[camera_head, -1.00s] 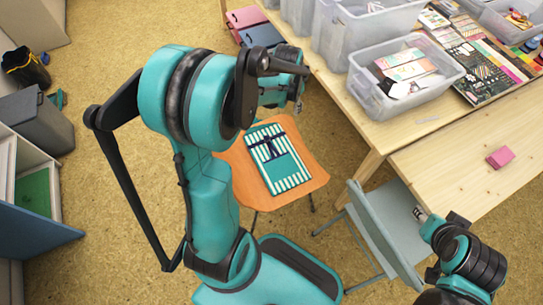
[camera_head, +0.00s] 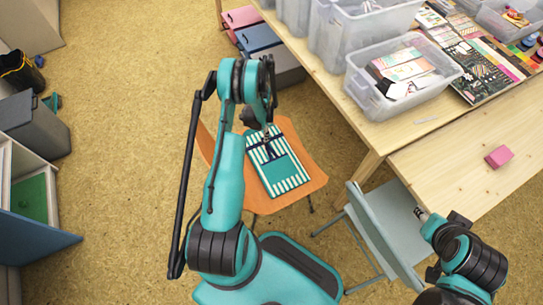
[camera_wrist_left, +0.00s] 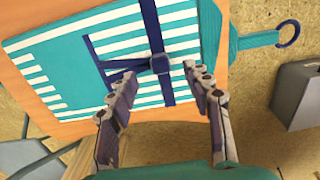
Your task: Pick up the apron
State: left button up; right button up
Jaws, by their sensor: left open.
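The apron (camera_head: 286,174) is a flat, folded teal piece with white stripes and dark blue straps. It lies on the orange seat (camera_head: 312,170) of a chair or stool. In the left wrist view the apron (camera_wrist_left: 75,65) fills the upper left, with crossing blue straps and a small buckle or knot (camera_wrist_left: 160,64). My left gripper (camera_head: 268,138) hangs over the apron's upper end in the head view. In the left wrist view its fingers (camera_wrist_left: 160,84) are apart, on either side of the buckle, with nothing clearly between them. My right gripper (camera_head: 421,214) is at the lower right, partly seen.
A wooden table (camera_head: 378,130) with clear bins (camera_head: 400,78) and craft supplies stands to the right. A grey chair (camera_head: 372,225) is at its front. Pink and blue boxes (camera_head: 256,38) are behind. Open floor (camera_head: 120,150) lies to the left.

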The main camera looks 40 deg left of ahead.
aim_at(266, 144)
pick_arm(q)
jog(key=f+b, duration=0.1)
jog(key=f, duration=0.2)
jog(key=f+b, duration=0.1)
jog(key=f, duration=0.1)
jog(key=shift+w+d+f+b, duration=0.1)
jog(key=shift+w+d+b, duration=0.1)
jog(key=shift+w+b, duration=0.15)
grip_shut()
jog(key=shift+r, duration=0.2)
